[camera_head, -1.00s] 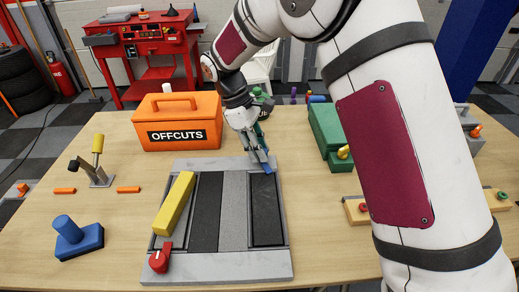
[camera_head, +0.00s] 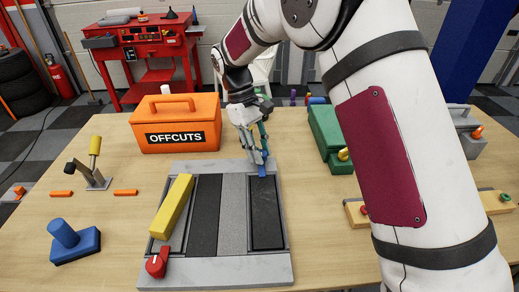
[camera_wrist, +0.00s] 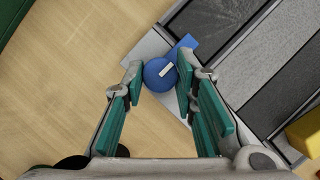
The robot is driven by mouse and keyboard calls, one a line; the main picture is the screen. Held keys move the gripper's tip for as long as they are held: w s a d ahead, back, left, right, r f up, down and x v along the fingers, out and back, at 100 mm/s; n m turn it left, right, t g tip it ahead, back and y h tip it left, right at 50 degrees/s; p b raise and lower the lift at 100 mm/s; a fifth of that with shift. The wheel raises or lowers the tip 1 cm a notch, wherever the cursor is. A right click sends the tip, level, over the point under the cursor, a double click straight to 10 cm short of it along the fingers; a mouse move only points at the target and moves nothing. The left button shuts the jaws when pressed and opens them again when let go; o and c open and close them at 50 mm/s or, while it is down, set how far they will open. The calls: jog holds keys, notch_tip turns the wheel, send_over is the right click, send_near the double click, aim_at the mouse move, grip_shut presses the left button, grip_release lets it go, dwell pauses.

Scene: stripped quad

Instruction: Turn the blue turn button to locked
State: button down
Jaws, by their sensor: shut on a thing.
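The blue turn button (camera_wrist: 160,74) sits on the far right corner of the grey board (camera_head: 216,268). In the wrist view its round knob has a white mark, and its flat arm points to the upper right, toward the dark panel (camera_head: 266,212). My gripper (camera_wrist: 158,77) has its fingers on either side of the knob, shut on it. In the head view the blue button (camera_head: 262,171) shows just below my gripper (camera_head: 260,158), which partly hides it. Its lock state cannot be read from any label.
A red turn button (camera_head: 157,263) is at the board's near left corner, beside a yellow bar (camera_head: 172,207). An orange OFFCUTS box (camera_head: 177,142) stands behind left, a green box (camera_head: 328,136) to the right. A toggle clamp (camera_head: 93,165) and blue-handled block (camera_head: 75,245) lie left.

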jog(key=c, duration=1.3)
grip_release()
jog(key=v, duration=1.2)
jog(key=shift+s+d+r, duration=0.1)
